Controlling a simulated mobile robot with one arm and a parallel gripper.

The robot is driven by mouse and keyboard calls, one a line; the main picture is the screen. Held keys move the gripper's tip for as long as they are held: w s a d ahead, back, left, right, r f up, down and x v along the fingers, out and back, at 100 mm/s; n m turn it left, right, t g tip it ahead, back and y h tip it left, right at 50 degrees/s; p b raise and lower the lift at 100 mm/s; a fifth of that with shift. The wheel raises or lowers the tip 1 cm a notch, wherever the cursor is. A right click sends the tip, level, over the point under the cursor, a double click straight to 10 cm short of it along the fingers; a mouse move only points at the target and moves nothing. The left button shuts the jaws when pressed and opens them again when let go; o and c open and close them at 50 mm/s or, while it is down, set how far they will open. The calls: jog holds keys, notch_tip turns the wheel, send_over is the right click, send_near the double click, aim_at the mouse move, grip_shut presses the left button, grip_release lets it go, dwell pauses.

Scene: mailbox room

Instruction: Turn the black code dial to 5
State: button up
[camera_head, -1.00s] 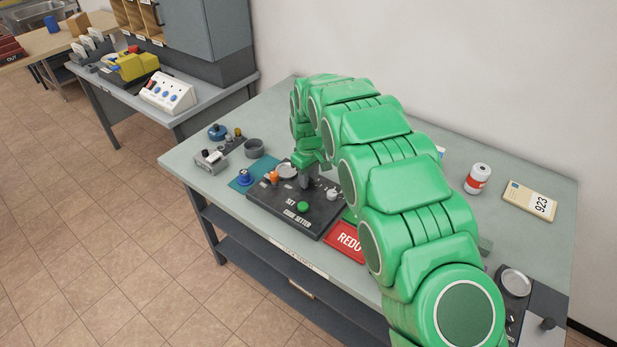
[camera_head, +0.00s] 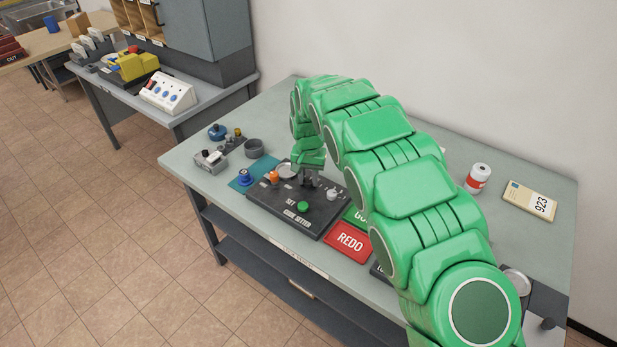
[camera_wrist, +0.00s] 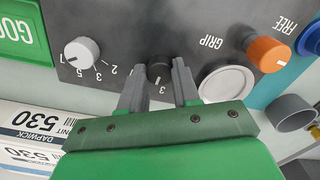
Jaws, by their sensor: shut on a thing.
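The code setter panel (camera_head: 262,201) is a dark box on the table with a green SET button (camera_head: 303,207). My gripper (camera_head: 308,181) points down at its back part. In the wrist view, the black code dial (camera_wrist: 159,71) sits between the two grey fingers of my gripper (camera_wrist: 159,84), which are shut on its sides. A white "3" shows just below the dial. The dial's pointer is hidden or too dark to read, so I cannot tell its setting. In the head view the gripper largely hides the dial.
A pale grey knob (camera_wrist: 82,52) with a number scale is left of the fingers in the wrist view. A round silver disc (camera_wrist: 227,83) and an orange knob (camera_wrist: 267,53) are to the right. A red REDO plate (camera_head: 348,240) lies beside the panel.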

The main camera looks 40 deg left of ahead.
aim_at(309, 180)
jog(key=shift+m, duration=1.6)
jog(key=o, duration=1.1)
jog(key=shift+c, duration=0.2)
jog(key=shift+r, duration=0.15)
notch_tip(309, 180, up, 8)
jog(key=shift+f, duration=0.2)
